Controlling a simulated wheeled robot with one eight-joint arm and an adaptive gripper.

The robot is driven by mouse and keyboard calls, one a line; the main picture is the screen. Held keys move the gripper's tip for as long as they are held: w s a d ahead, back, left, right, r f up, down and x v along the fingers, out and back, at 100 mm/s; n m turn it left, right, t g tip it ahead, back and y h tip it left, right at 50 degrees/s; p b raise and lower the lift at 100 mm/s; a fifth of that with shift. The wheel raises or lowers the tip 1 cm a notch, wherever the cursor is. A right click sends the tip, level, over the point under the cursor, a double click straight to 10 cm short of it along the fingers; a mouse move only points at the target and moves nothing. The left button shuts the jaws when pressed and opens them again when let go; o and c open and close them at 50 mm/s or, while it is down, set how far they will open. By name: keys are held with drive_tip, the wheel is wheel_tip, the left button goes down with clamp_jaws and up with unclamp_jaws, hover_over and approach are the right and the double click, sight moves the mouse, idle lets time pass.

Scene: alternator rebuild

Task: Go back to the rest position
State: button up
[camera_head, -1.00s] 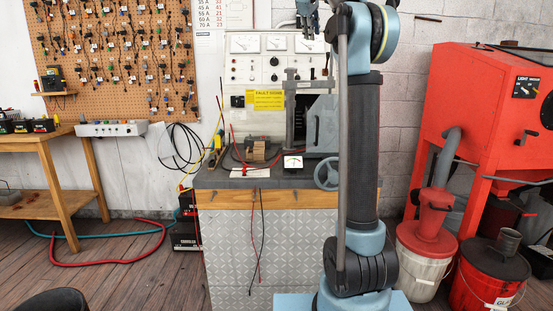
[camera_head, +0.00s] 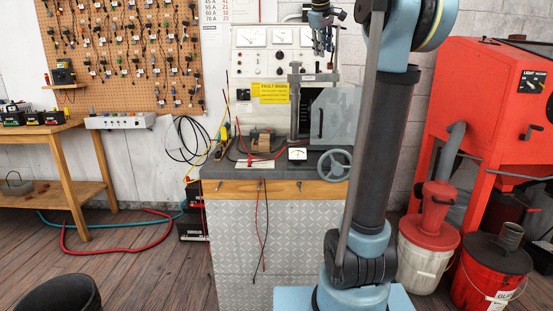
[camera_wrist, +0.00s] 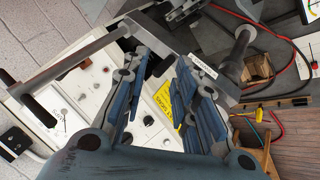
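My gripper (camera_head: 324,48) hangs at the top of the head view, in front of the right part of the test bench's upright meter panel (camera_head: 262,62). In the wrist view my gripper (camera_wrist: 166,62) shows two blue-grey fingers standing apart, with a gap between them. The gap shows the panel and part of a yellow label (camera_wrist: 164,100); nothing is held there. My arm rises at the right of the bench and hides part of its right side.
The bench top (camera_head: 225,172) carries a vise-like clamp stand (camera_head: 294,105), a small meter (camera_head: 297,154) and leads. A handwheel (camera_head: 335,165) sits at its right. A red blast cabinet (camera_head: 480,100) and buckets stand right. Hoses lie on the floor left.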

drive_tip(key=s+f+m+g, duration=0.1)
drive_tip(key=s+f+m, duration=0.1)
drive_tip(key=s+f, duration=1.1)
drive_tip(key=s+d+f+m+g+y, duration=0.1)
drive_tip(key=s+f+m+g, duration=0.1)
drive_tip(key=s+f, duration=1.2)
drive_tip(key=s+f+m+g+y, duration=0.1)
drive_tip(key=s+f+m, duration=0.2)
drive_tip(key=s+f, duration=1.1)
wheel_tip(320, 180, down, 12)
drive_tip(key=shift+d+f+m, duration=0.15)
drive_tip(key=shift+d+m, duration=0.05)
drive_tip(key=shift+m, duration=0.1)
drive_tip(key=shift+s, duration=0.1)
drive_tip(key=shift+w+f+g, duration=0.2)
drive_tip(key=shift+w+g, duration=0.1)
drive_tip(key=shift+w, duration=0.15)
drive_tip(key=shift+c, duration=0.3)
